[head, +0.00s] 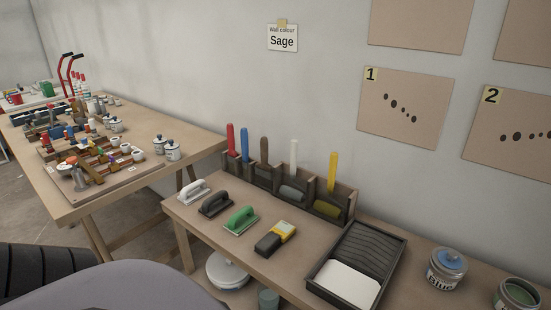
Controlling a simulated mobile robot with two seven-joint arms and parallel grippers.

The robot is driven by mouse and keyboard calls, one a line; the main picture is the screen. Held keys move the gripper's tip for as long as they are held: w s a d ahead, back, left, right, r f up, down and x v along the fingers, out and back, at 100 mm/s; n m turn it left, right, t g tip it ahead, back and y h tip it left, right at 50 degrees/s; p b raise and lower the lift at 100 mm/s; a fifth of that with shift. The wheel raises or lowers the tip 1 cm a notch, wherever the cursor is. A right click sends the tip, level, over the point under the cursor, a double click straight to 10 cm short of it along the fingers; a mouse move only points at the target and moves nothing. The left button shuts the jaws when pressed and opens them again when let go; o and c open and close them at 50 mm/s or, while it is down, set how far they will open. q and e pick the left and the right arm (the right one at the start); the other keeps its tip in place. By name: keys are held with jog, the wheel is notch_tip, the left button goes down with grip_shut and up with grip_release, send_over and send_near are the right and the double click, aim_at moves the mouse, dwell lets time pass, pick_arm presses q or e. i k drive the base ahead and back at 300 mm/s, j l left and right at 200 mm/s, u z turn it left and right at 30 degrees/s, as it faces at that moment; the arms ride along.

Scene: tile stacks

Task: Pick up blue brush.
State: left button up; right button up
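A blue-handled brush (244,143) stands upright in a dark rack (264,184) at the back of the near bench, against the wall. Its lower end is hidden inside the rack. A red-handled brush (231,140) stands close on its left and a brown-handled one (264,152) on its right. A white handle (294,156) and a yellow handle (332,173) stand further right in the same rack. Neither of my grippers shows in the head view.
White, black and green floats (240,219), a yellow-black block (275,238) and a paint tray (354,262) lie in front of the rack. Paint tins (447,268) stand at right. A cluttered table (160,125) is at left. A sign reading "Sage" (282,38) hangs above.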

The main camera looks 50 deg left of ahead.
aim_at(243, 135)
jog(key=u, duration=1.75)
jog(key=i+j+u, duration=0.1)
jog(key=i+j, duration=0.25)
jog(key=j, duration=0.2)
jog(key=i+j, duration=0.4)
jog(key=j+u, duration=0.05)
jog(key=j, duration=0.05)
